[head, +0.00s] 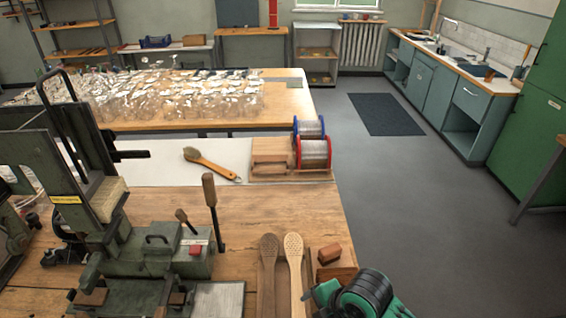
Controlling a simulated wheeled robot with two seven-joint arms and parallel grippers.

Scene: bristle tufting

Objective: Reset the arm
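A dark green tufting machine (150,252) stands on the wooden workbench at the left. Its tall upright part (48,142) carries a black loop handle (68,100) and leans slightly. A lever with a wooden grip (210,192) stands nearly upright on the machine's right side. A shorter lever with a wooden knob (183,217) is tilted beside it. A red button (195,250) sits on the green housing. I see neither of my grippers clearly. A black and green ribbed part (362,296) is cut off at the bottom edge, and I cannot tell what it is.
Two wooden brush handles, one dark (268,262) and one pale (294,258), lie at the bench front near a small brown block (329,254). A finished brush (210,163) and wire spools (314,152) are behind. Glassware (160,95) crowds the back table.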

